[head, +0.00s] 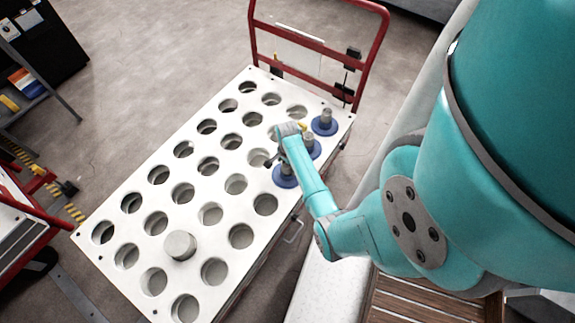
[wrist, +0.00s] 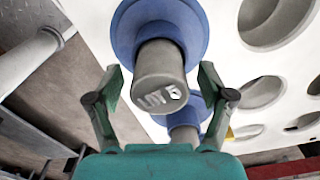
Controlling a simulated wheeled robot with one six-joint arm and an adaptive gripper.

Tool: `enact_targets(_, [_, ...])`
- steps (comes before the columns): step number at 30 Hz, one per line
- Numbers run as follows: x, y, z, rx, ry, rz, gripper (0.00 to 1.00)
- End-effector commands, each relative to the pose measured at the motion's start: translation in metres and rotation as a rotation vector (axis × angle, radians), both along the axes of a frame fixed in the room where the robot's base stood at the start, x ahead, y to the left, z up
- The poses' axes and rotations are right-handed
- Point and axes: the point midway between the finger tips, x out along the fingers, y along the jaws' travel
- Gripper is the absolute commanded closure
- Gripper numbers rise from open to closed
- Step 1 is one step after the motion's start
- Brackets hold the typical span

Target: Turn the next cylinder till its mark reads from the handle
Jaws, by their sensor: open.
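Three grey cylinders with blue flanges stand along the right edge of the white cart's top: a near one (head: 286,172), a middle one (head: 310,140) and a far one (head: 325,117) by the red handle (head: 375,45). My gripper (head: 277,162) is at the near cylinder. In the wrist view my gripper (wrist: 160,88) is open, with one finger on each side of a cylinder (wrist: 160,72) and gaps visible.
The white top (head: 133,190) has rows of mostly empty round holes. A plain grey cylinder (head: 180,245) stands towards the front. A red-framed cart (head: 30,235) and a dark cabinet (head: 40,45) are at the left.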

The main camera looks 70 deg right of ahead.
Motion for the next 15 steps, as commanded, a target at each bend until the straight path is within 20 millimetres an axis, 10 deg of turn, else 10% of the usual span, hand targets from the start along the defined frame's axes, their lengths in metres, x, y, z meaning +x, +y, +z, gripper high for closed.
enact_targets(15, [0.000, 0.000, 0.057, -0.002, -0.001, 0.000, 0.19])
